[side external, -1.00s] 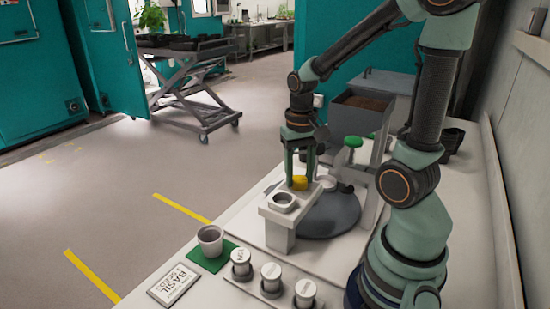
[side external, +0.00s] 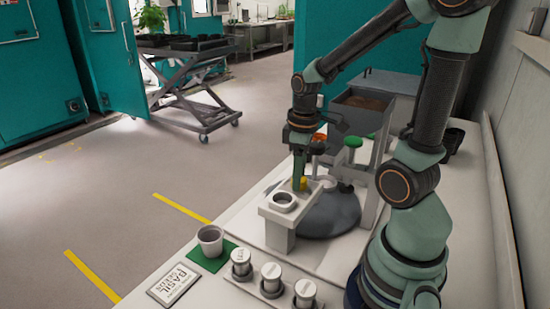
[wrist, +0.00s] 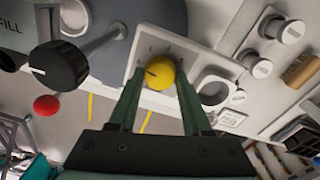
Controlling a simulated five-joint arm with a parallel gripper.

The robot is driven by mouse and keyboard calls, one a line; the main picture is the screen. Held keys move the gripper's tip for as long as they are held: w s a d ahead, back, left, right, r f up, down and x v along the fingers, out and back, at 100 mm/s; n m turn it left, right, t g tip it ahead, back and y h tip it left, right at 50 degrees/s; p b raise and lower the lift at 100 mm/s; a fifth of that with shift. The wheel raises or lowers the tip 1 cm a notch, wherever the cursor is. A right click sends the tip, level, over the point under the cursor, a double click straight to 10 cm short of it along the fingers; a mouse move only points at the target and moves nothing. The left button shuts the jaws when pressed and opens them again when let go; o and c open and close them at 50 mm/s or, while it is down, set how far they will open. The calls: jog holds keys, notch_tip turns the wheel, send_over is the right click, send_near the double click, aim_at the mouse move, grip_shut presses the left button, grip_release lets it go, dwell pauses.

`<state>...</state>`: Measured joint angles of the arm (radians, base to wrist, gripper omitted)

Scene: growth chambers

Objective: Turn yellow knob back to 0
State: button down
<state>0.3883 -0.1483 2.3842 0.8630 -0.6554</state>
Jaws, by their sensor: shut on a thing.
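The yellow knob (side external: 303,184) sits on a pale block at the edge of a grey round base. In the wrist view the yellow knob (wrist: 160,72) is round, with a dark pointer line toward the left and small scale marks around it on the pale plate (wrist: 152,46). The scale's numbers are too small to read. My gripper (side external: 299,178) points down over the knob, and in the wrist view its two green fingers (wrist: 159,78) close on the knob from both sides. The fingers partly hide the knob's sides.
A black knob (wrist: 59,66) with a white mark and a red ball (wrist: 46,105) are left in the wrist view. A green knob (side external: 352,142) on a post stands right of my gripper. A cup (side external: 210,240) on a green mat and several white-capped containers stand in front.

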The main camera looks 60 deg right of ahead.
jog(key=n, duration=0.3)
jog(key=shift+s+a+f+n, duration=0.1)
jog(key=shift+s+a+n, duration=0.1)
jog(key=shift+n, duration=0.1)
dwell(0.3)
jog(key=shift+c, duration=1.8)
grip_release()
jog(key=shift+d, duration=0.1)
jog(key=shift+w+d+r, duration=0.1)
jog(key=shift+r, duration=0.5)
notch_tip(320, 180, up, 11)
jog(key=shift+s+a, duration=0.2)
jog(key=shift+s, duration=0.15)
